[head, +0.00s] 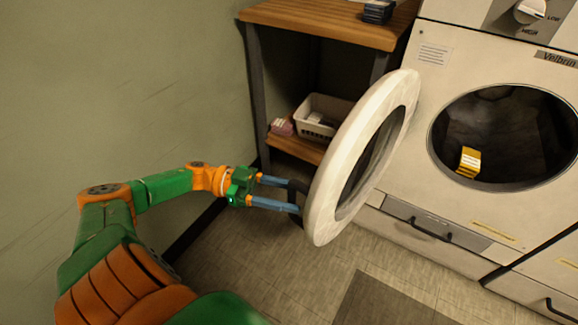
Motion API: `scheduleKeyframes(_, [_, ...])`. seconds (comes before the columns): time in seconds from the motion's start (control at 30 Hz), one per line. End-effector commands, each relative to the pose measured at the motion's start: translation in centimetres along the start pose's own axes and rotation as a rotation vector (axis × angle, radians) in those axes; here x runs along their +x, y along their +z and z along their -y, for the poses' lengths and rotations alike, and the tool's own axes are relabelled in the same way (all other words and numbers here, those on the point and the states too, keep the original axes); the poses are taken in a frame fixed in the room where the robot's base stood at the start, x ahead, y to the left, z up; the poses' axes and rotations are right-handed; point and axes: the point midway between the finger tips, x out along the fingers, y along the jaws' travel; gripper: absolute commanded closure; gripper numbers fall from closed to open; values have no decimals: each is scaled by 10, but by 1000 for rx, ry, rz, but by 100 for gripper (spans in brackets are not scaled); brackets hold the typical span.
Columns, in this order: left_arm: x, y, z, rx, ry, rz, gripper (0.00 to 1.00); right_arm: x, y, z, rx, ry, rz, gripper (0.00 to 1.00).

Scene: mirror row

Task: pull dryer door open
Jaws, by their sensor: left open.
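The round white dryer door (329,193) stands swung wide open to the left of the dryer (404,167). The dryer's round dark opening (500,125) is uncovered, with a yellow box (469,162) inside. My left gripper (291,195) is at the door's left edge, its two blue fingers apart around the dark door handle (297,188). I cannot tell whether the fingers touch the handle. My right gripper is not in view.
A wooden-topped shelf (320,22) stands behind the door, with a white basket (322,117) on its lower board. A wall is at the left. The tiled floor in front of the dryer is clear apart from a dark mat (385,302).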

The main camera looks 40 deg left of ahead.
Motion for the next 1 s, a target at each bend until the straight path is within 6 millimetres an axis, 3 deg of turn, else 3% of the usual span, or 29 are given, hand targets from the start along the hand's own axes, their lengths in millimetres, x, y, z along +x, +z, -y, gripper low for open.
scheduleKeyframes(0.13, [-15, 3, 1, -1, -3, 5, 48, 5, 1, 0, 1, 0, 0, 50])
scheduleKeyframes(0.3, [-52, 4, 1, 1, -4, 4, 48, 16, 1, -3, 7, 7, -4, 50])
scheduleKeyframes(0.43, [-68, 3, 1, 1, -2, 2, 48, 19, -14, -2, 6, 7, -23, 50])
scheduleKeyframes(0.87, [-71, 0, 0, 0, -1, 0, 48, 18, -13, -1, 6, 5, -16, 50])
scheduleKeyframes(0.93, [-68, 9, 7, 9, -44, -3, 48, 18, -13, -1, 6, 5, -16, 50])
scheduleKeyframes(1.0, [-60, 38, 27, 34, -191, 3, 48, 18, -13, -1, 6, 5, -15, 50])
